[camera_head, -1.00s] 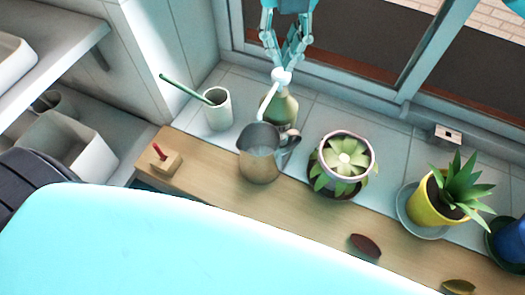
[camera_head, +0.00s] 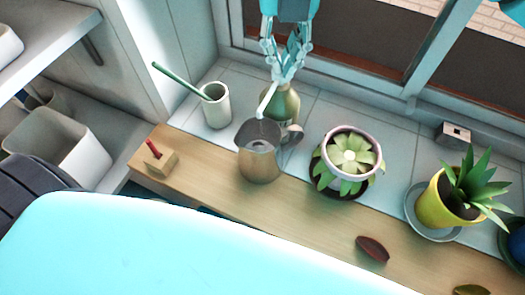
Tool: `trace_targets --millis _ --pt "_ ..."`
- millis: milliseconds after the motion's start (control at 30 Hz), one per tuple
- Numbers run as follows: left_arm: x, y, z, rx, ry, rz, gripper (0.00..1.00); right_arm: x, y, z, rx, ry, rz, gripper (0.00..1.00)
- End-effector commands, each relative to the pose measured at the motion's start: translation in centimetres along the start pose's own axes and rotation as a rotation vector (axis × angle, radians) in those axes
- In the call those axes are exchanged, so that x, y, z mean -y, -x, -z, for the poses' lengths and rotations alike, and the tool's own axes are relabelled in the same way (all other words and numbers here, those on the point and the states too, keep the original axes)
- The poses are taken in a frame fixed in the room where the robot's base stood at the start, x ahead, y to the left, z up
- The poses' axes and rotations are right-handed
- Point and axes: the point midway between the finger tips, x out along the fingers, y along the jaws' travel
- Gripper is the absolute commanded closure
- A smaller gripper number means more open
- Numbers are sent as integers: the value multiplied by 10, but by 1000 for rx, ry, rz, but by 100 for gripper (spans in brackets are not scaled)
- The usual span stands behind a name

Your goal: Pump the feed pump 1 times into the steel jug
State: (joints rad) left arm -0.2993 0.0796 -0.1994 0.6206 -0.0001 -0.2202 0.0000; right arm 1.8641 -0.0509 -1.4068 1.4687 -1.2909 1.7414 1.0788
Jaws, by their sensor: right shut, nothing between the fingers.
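The feed pump (camera_head: 283,103) is an olive-green bottle with a pale spout. It stands upright on the tiles behind the steel jug (camera_head: 259,165). The spout slants down toward the jug's open mouth. The jug stands upright on the wooden board, with its handle on the right. My right gripper (camera_head: 286,77) comes down from the top, shut and empty, with its fingertips right at the pump's head. The fingers partly cover the head, so I cannot tell contact for certain. My left gripper is not in view.
A white cup (camera_head: 215,108) with a green stick stands left of the pump. A wooden block (camera_head: 160,163) with a red peg is on the board's left. A potted succulent (camera_head: 350,153) stands right of the jug, a yellow pot (camera_head: 437,208) farther right. The window frame is behind.

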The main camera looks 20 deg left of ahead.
Motion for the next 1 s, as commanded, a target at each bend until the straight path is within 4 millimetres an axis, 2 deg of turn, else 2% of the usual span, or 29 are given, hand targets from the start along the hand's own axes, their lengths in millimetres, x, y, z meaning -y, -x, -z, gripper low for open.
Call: trace_targets --millis 133,467,1000 --pt "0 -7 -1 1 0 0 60 0 -8 0 -2 0 1 100" --pt "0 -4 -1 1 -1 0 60 0 -4 0 -2 1 1 100" --pt "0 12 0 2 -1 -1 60 0 28 0 -1 0 0 100"
